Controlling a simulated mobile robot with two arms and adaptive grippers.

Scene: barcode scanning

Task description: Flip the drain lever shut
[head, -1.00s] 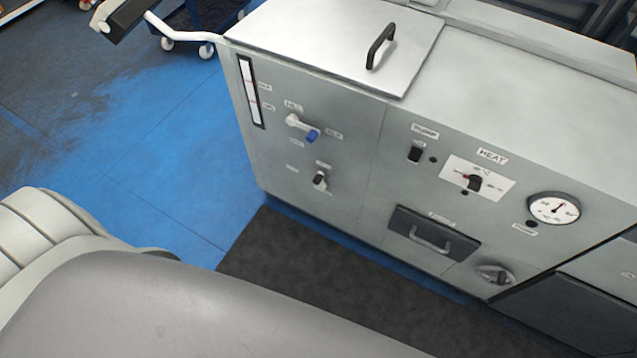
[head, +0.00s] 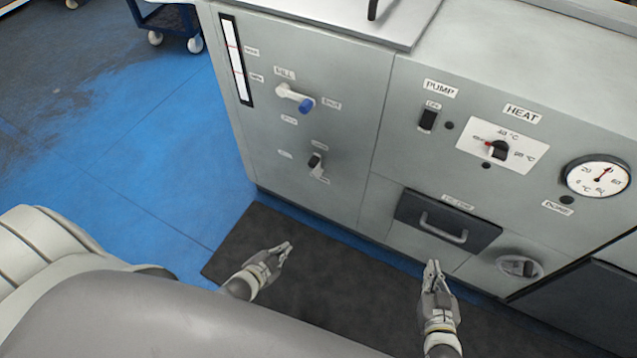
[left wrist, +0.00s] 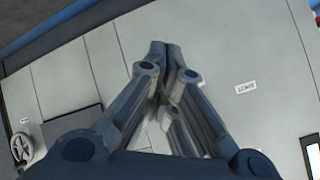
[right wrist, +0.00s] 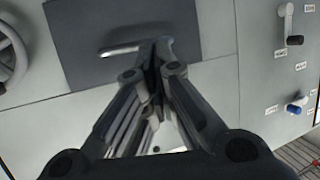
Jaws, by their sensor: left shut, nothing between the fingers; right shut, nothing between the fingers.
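The lower lever (head: 316,163) on the grey cabinet front has a black grip and a pale body; its small labels are too blurred to read, so I take it as the drain lever by its place below the FILL lever (head: 294,97). It also shows at the top right of the right wrist view (right wrist: 284,22). My left gripper (head: 286,247) is shut and empty, low in front of the cabinet, apart from the lever. My right gripper (head: 432,265) is shut and empty, below the dark drawer and further right of the lever.
The dark drawer (head: 419,214) has a bar handle. A round knob (head: 519,266) sits to its right. The pump switch (head: 428,119), heat dial (head: 498,149) and gauge (head: 597,177) are higher up. A dark mat (head: 330,295) lies on the blue floor. A wheeled cart (head: 172,20) stands behind.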

